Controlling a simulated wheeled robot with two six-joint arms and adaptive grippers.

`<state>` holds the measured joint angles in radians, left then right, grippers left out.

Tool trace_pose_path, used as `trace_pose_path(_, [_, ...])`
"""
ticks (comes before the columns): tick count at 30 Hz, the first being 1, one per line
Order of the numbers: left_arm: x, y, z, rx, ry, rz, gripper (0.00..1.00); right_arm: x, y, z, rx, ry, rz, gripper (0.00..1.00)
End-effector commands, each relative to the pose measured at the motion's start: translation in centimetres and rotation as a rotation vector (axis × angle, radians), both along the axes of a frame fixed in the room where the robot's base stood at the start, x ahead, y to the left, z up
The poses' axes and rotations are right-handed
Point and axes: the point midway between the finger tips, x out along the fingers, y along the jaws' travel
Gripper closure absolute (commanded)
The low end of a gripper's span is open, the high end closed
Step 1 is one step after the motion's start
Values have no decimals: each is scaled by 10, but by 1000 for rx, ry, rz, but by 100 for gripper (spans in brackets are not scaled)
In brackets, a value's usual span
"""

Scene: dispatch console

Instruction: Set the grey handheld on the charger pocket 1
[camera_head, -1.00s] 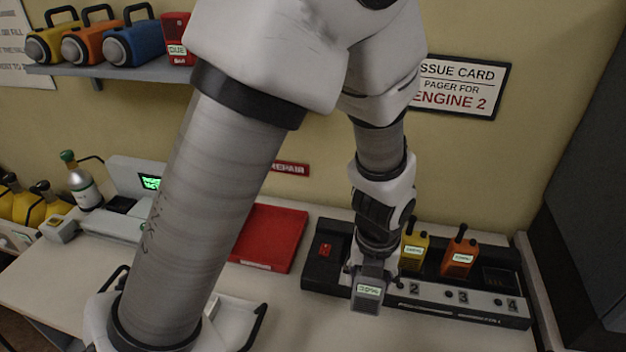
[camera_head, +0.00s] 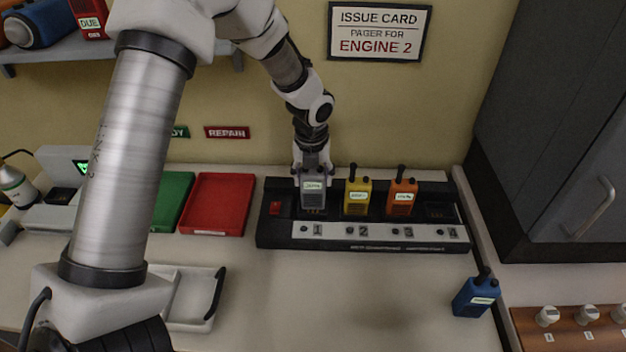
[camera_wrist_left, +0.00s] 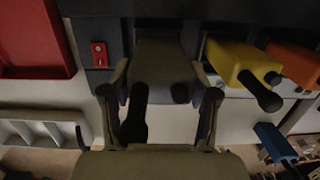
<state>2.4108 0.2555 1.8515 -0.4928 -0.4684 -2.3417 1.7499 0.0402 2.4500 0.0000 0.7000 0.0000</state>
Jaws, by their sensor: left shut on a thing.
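The grey handheld (camera_head: 313,194) is upright at charger pocket 1 of the black charger (camera_head: 285,242), behind the number 1 label. I cannot tell whether it is fully seated. My left gripper (camera_head: 312,178) is shut on its upper part from above. In the left wrist view the grey handheld (camera_wrist_left: 160,65) lies between the two fingers (camera_wrist_left: 160,105), over the pocket. A yellow handheld (camera_head: 357,196) stands in pocket 2 and an orange one (camera_head: 402,198) in pocket 3. Pocket 4 (camera_head: 440,212) is empty. My right gripper is not in view.
A blue handheld (camera_head: 475,296) stands on the table at the right front. A red tray (camera_head: 217,203) and a green tray (camera_head: 172,200) lie left of the charger. A dark cabinet (camera_head: 560,130) rises at the right. The table in front of the charger is clear.

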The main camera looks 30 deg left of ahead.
Motion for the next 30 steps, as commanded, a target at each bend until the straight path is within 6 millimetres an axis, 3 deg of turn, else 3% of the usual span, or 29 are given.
trace_pose_path(4, [-1,0,-22,0,5,-2,87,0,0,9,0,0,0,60])
trace_pose_path(14, [-1,-1,-28,-1,0,-1,87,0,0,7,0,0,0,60])
trace_pose_path(15, [-1,-1,-28,-1,0,-1,26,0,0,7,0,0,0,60])
trace_pose_path(16, [-1,-1,-28,-1,0,-1,15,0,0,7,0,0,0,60])
trace_pose_path(26, [-1,-1,-26,-1,0,-1,15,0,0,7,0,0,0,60])
trace_pose_path(30, [-1,-1,-13,-1,-3,0,15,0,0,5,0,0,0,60])
